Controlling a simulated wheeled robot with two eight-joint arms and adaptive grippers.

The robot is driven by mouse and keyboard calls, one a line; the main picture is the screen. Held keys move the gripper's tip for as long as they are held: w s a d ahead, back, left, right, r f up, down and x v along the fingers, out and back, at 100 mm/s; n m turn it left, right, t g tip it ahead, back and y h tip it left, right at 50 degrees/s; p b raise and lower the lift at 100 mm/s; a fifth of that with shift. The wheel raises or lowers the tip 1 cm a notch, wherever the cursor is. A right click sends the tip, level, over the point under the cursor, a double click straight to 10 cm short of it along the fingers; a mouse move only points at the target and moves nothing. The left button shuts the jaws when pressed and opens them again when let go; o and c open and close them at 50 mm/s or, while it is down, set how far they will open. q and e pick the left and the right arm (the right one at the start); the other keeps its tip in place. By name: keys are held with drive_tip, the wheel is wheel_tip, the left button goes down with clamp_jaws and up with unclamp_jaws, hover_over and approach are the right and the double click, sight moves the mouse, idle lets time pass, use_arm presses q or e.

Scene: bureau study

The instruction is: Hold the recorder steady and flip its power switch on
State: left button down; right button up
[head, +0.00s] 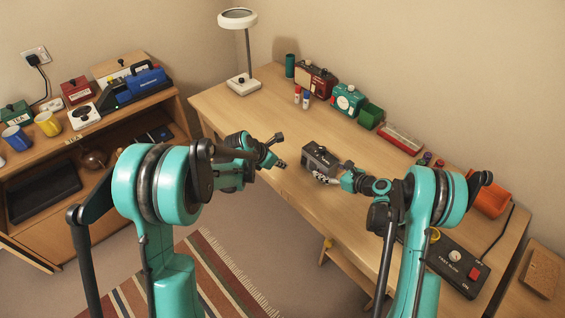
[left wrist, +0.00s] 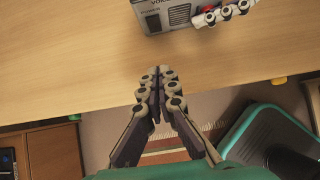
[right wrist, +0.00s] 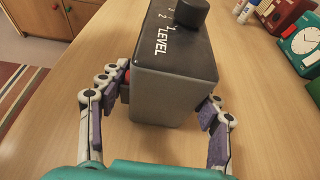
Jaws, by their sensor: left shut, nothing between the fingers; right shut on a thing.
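The recorder (head: 318,155) is a dark box with grey sides, standing on the desk. Its top has a black knob and the word LEVEL in the right wrist view (right wrist: 175,50). My right gripper (head: 324,177) is shut on it, with a finger on either side. In the left wrist view the recorder (left wrist: 180,14) shows a grille and small lettering at the top edge.
The desk (head: 265,110) is clear around the recorder. A white lamp (head: 242,82), a teal clock box (head: 347,98) and a green bin (head: 371,116) stand further back. A black control box (head: 445,262) and an orange bin (head: 490,201) are at the right.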

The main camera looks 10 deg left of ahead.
sight(303, 162)
use_arm(q)
drive_tip(key=x, duration=0.6)
drive_tip(key=w+d, duration=0.1)
drive_tip(key=w+d+f, duration=0.1)
drive_tip(key=shift+w+d, duration=0.15)
drive_tip(key=shift+w, duration=0.15)
drive_tip(key=shift+w+d, duration=0.35)
drive_tip(key=shift+w, duration=0.05)
drive_tip(key=shift+w+d+f, duration=0.2)
drive_tip(key=shift+r, duration=0.1)
drive_tip(key=shift+r, duration=0.75)
